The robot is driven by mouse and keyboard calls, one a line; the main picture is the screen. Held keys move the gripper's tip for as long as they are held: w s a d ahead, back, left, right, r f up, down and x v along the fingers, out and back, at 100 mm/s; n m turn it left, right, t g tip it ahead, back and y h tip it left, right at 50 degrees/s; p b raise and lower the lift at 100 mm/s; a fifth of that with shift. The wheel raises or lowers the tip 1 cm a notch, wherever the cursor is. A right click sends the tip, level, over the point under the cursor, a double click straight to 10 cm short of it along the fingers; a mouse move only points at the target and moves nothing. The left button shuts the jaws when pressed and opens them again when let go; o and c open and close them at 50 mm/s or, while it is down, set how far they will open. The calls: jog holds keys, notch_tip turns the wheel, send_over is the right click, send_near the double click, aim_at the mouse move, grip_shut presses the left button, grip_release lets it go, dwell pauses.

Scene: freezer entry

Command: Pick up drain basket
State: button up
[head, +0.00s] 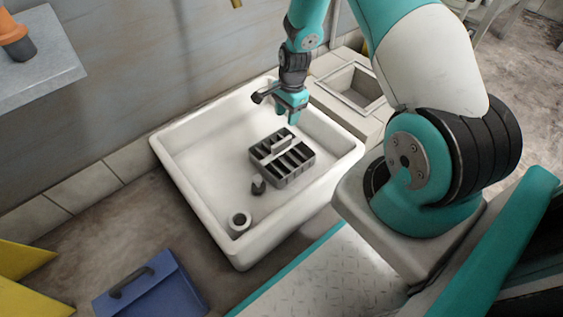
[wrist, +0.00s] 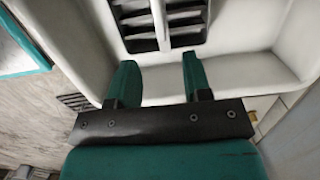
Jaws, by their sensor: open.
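The drain basket (head: 282,161) is a dark grey slotted block with a pale bar handle across its top. It sits inside the white sink basin (head: 205,153), toward the right side. My gripper (head: 292,118) is above the back part of the basin, just behind the basket in the head view. In the wrist view, my gripper (wrist: 155,78) shows two separated green fingers with nothing between them. The basket (wrist: 188,22) shows beyond the fingertips at the top of that view, partly cut off, with its pale handle roughly in line with the gap. The fingers appear apart from the basket.
A small dark stopper (head: 258,186) and a pale ring-shaped piece (head: 239,223) are in the basin near the basket. The basin's raised rim surrounds them. A blue case (head: 151,288) stands in front, and a grey shelf (head: 38,62) with an orange-topped object is at upper left.

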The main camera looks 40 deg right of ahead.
aim_at(282, 141)
jog(key=f+b, duration=0.1)
jog(key=f, duration=0.1)
jog(key=f+b, duration=0.1)
jog(key=f, duration=0.1)
jog(key=a+f+b, duration=0.1)
jog(key=f, duration=0.2)
jog(key=f+b, duration=0.2)
jog(key=a+f+b, duration=0.1)
jog(key=f+b, duration=0.2)
jog(key=shift+s+a+f, duration=0.1)
grip_shut()
